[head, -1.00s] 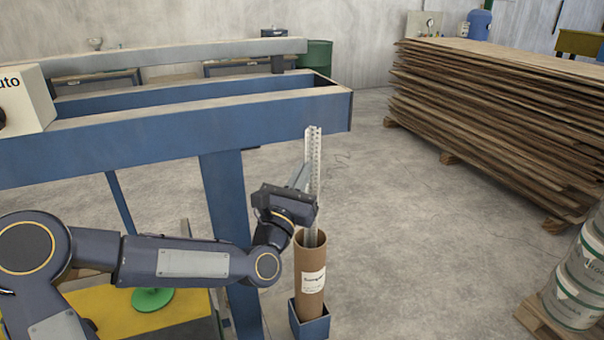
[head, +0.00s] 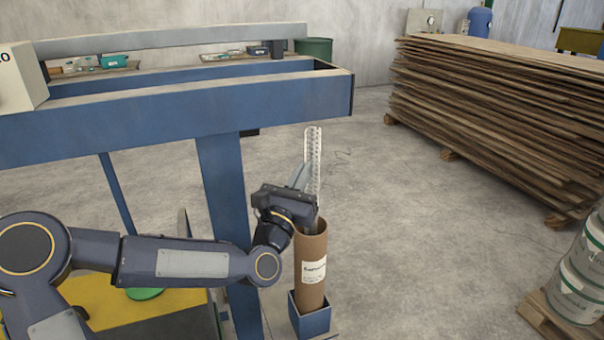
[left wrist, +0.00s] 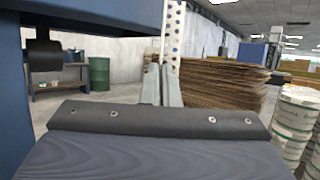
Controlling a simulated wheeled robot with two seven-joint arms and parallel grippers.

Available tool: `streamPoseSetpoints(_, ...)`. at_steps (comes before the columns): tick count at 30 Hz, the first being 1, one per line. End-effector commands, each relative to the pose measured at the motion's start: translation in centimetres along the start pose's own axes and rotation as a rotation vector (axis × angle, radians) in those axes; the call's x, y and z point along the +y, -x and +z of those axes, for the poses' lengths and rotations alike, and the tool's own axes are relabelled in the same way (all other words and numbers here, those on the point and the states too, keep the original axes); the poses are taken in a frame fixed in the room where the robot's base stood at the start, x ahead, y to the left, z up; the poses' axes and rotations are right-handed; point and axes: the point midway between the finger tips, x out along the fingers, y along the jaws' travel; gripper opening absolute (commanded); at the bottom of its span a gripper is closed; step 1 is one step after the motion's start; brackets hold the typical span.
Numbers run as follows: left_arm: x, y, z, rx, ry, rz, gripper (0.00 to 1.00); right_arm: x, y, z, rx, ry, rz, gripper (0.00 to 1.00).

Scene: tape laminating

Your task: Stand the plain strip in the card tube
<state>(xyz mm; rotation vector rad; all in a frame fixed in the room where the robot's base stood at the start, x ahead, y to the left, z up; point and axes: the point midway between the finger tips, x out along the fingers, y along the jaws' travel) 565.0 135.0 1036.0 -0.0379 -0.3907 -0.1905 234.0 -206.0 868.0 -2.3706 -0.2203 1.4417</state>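The strip (head: 313,150) is a long, pale, upright metal piece with rows of holes along it. Its lower end goes into the open top of the brown card tube (head: 311,268), which hides that end. The tube stands upright in a small blue square holder and has a white label. My left gripper (head: 301,176) is at the strip, just above the tube's rim. In the left wrist view its fingers (left wrist: 160,84) are close together on the strip (left wrist: 174,30), which rises above them. My right gripper is not in view.
A blue steel frame (head: 180,108) stands left of and behind the tube, its post close to my arm. A stack of boards (head: 490,120) is at the right. White pails (head: 580,275) stand on a pallet at the lower right. The floor between is clear.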

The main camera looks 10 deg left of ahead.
Motion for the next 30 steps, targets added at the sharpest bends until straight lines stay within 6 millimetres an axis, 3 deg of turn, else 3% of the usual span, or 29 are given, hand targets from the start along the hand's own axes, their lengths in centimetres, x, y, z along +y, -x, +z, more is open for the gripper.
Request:
streamPoseSetpoints(15,0.00,0.37,-0.90,0.000,0.000,0.000,0.00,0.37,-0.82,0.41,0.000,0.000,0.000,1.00)
streamPoseSetpoints(21,-0.01,0.37,-0.90,0.000,0.000,0.000,0.27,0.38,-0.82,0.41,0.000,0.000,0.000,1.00)
streamPoseSetpoints(30,0.01,0.62,-0.94,0.000,-0.001,0.000,0.27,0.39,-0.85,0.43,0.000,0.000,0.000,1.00)
